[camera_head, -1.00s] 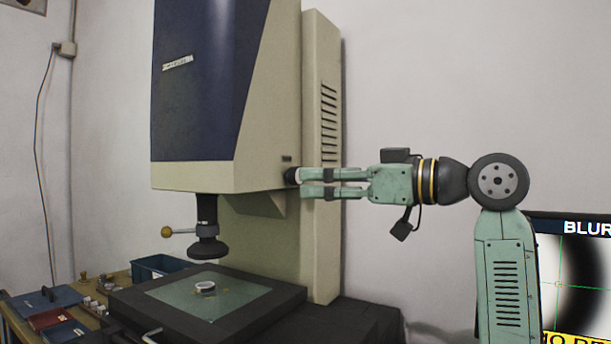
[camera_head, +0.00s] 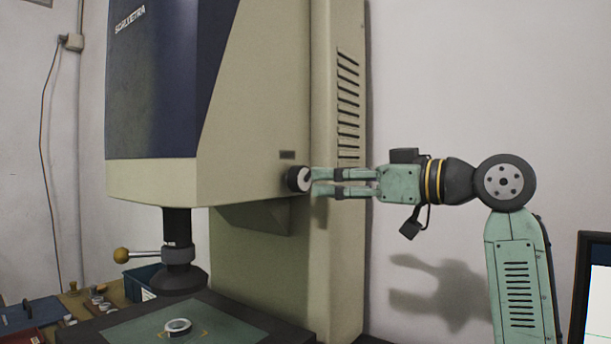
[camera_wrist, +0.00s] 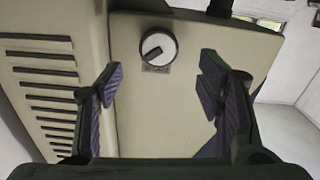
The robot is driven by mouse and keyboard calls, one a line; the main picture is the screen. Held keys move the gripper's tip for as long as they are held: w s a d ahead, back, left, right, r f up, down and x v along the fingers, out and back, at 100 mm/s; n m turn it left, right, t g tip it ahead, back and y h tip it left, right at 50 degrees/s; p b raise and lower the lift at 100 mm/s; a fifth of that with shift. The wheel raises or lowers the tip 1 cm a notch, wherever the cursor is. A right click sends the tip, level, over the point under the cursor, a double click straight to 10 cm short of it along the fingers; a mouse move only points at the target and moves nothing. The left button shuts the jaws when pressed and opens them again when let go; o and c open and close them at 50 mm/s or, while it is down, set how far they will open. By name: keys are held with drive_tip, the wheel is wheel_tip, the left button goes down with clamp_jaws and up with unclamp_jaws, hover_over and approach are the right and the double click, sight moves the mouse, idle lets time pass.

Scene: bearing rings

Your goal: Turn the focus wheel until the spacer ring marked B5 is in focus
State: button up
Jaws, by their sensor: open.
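The focus wheel (camera_head: 298,179) is a dark knob with a pale face on the right side of the measuring machine's head. In the wrist view its face (camera_wrist: 158,48) is white with a dark pointer, above a small label. My gripper (camera_head: 313,182) is open, level with the wheel and just to its right. In the wrist view my open fingers (camera_wrist: 160,82) stand either side with the wheel beyond them, near the top; I cannot tell if they touch it. A spacer ring (camera_head: 178,326) lies on the stage under the lens; its marking is too small to read.
The machine's lens barrel (camera_head: 177,240) hangs above the stage plate (camera_head: 225,320). A monitor (camera_head: 597,290) is cut off at the right edge, its readout out of view. A blue bin (camera_head: 141,282) and small parts stand at lower left. The wall side is free.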

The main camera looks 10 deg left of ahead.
sight(307, 178)
drive_tip(key=p+x, duration=0.1)
drive_tip(key=x, duration=0.6)
drive_tip(key=shift+w+a, duration=0.15)
drive_tip(key=shift+a, duration=0.05)
drive_tip(key=shift+c, duration=0.3)
drive_tip(key=c, duration=1.1)
